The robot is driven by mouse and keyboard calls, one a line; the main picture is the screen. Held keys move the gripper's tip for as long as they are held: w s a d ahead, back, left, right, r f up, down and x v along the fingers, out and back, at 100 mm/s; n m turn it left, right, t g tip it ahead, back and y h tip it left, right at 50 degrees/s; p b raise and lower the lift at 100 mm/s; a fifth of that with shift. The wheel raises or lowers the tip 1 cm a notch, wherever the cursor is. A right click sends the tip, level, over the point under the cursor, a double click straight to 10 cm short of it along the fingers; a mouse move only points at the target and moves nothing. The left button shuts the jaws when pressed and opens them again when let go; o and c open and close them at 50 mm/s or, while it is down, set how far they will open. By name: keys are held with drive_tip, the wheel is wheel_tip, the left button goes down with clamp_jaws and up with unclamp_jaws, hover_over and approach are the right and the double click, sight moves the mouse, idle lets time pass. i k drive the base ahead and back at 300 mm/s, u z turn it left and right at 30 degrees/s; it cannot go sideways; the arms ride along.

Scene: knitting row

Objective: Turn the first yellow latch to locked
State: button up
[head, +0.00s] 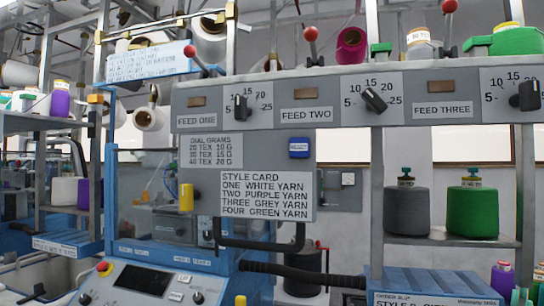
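A yellow latch (186,197) stands upright at the front of the clear window of the blue knitting machine (130,175), left of centre in the head view. Whether it is locked cannot be told. Another yellow piece (240,300) shows only its top at the bottom edge, and I cannot tell if it is a latch. A small orange-yellow piece (95,99) sits at the top of the machine's left blue post. Which one is the first latch is not marked. My gripper is not in view.
A control panel (140,283) with a red button is below the window. Black bars (300,275) stick out right of it. A style card (266,194) hangs beneath the grey feed panel with dials. Grey and green yarn cones (473,208) stand on the right shelf.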

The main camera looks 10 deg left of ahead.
sight(187, 195)
drive_tip(key=z, duration=2.5)
drive_tip(key=k, duration=0.4)
drive_tip(key=u, duration=2.35)
